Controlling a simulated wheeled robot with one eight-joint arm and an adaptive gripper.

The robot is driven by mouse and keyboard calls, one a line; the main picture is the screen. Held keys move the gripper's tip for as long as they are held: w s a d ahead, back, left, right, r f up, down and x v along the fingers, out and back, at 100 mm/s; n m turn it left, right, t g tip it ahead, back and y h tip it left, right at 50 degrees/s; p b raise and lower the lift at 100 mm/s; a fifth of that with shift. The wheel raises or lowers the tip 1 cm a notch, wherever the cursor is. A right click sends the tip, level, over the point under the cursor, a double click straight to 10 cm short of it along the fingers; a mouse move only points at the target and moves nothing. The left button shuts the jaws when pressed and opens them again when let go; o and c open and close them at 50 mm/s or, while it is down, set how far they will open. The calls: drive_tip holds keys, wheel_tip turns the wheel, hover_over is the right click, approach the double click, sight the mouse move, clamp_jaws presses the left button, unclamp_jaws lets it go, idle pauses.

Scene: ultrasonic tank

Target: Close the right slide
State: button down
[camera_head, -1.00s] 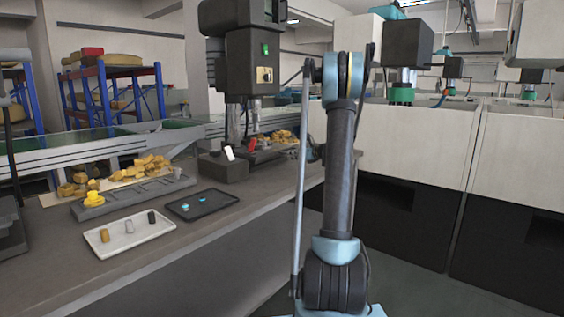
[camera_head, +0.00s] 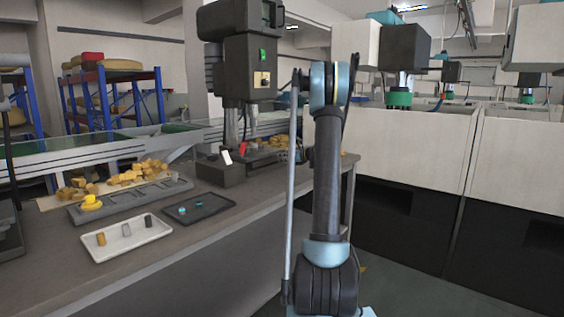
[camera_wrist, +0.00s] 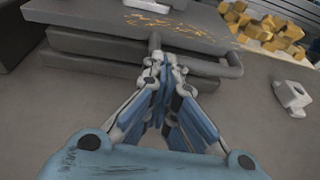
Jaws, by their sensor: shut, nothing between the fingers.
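In the wrist view, a dark grey slide (camera_wrist: 125,18) with a flat top lies ahead, a bar handle (camera_wrist: 205,66) on its near side. My gripper (camera_wrist: 166,62) is shut and empty, its fingertips right at the handle near its left end. I cannot tell whether they touch it. In the head view, my gripper (camera_head: 288,155) is small, at the right side of the dark press machine's base. The slide area there is partly hidden and too small to judge how far open it is.
The press machine (camera_head: 250,70) stands on the grey bench (camera_head: 200,235). A white tray (camera_head: 128,254) and a black tray (camera_head: 215,213) lie nearer. Yellow pieces (camera_wrist: 262,28) and a white fitting (camera_wrist: 291,98) lie right of the slide in the wrist view. Large white machines (camera_head: 410,145) stand right.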

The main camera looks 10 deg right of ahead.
drive_tip(key=v, duration=1.4)
drive_tip(key=s+a+f+n+g+h, duration=0.1)
drive_tip(key=s+a+n+g, duration=0.1)
drive_tip(key=s+a+n, duration=0.5)
drive_tip(key=s+a+f+n+g+h, duration=0.1)
drive_tip(key=s+a+n+g, duration=0.2)
drive_tip(key=s, duration=0.8)
drive_tip(key=s+a+f+n+g+h, duration=0.1)
drive_tip(key=s+a+f+n, duration=0.1)
drive_tip(key=s+a+n, duration=0.5)
drive_tip(key=s+d+f+n+g+h, duration=0.1)
drive_tip(key=s+f+n+h, duration=0.1)
drive_tip(key=s, duration=0.7)
drive_tip(key=s+d+f+n+g+h, duration=0.1)
drive_tip(key=s+f+n, duration=0.4)
drive_tip(key=s, duration=0.5)
drive_tip(key=s+d+f+n+g+h, duration=0.1)
drive_tip(key=s+d+f+n+h, duration=0.2)
drive_tip(key=s+f, duration=0.3)
drive_tip(key=s+n, duration=0.1)
drive_tip(key=s, duration=0.3)
drive_tip(key=shift+s+f, duration=0.2)
drive_tip(key=shift+s, duration=0.05)
